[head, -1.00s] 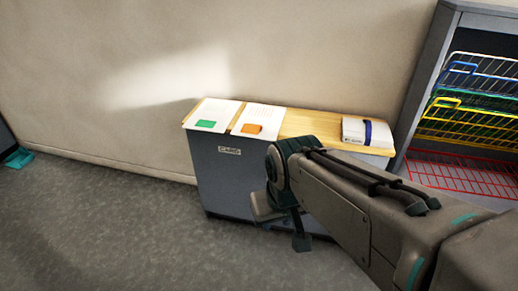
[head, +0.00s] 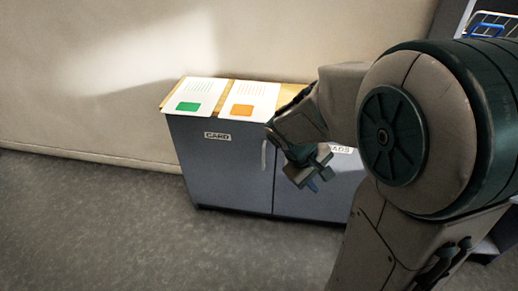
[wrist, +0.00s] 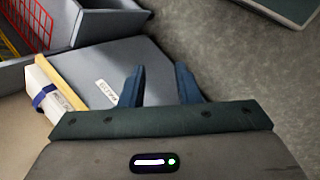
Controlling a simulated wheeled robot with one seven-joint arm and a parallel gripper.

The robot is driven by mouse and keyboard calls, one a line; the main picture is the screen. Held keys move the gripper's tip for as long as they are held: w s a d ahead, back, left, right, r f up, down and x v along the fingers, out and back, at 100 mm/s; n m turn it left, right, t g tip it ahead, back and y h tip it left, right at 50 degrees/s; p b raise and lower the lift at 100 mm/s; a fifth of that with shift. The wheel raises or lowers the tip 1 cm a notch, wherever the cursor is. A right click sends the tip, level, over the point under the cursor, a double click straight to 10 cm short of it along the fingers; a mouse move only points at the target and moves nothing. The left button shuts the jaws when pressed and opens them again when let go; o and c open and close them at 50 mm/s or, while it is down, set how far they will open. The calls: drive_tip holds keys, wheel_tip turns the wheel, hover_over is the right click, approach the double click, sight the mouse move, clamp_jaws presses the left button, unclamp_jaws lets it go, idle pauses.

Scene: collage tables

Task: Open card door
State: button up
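The grey card door (head: 225,170) is the left door of a low cabinet, with a "CARD" label (head: 217,136) near its top. It looks shut. A pale upright handle (head: 264,154) is at its right edge. My gripper (head: 315,182) is in front of the cabinet, to the right of the handle and apart from it. In the wrist view my gripper's two blue fingers (wrist: 160,84) are spread with nothing between them. The wrist view shows a grey cabinet front with a label (wrist: 106,94); the card door's handle is not seen there.
A second door (head: 310,200), its label partly hidden by my arm, is on the right. Two sheets with a green card (head: 187,106) and an orange card (head: 241,110) lie on top. A blue-banded white bundle (wrist: 42,95) and wire baskets (wrist: 30,20) show too. Floor in front is clear.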

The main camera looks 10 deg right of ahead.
drive_tip(key=w+d+f+n+t+h+b, duration=0.15)
drive_tip(key=w+f+n+h+b, duration=0.25)
drive_tip(key=w+f, duration=0.4)
drive_tip(key=n+t+b, duration=1.2)
drive_tip(key=n+t, duration=0.2)
drive_tip(key=n, duration=0.7)
approach(263, 158)
drive_tip(key=shift+y, duration=0.4)
drive_tip(key=b+x, duration=0.3)
drive_tip(key=x, duration=0.7)
drive_tip(key=shift+w+d+r, duration=0.1)
drive_tip(key=shift+w+d, duration=0.1)
drive_tip(key=shift+d, duration=0.1)
clamp_jaws()
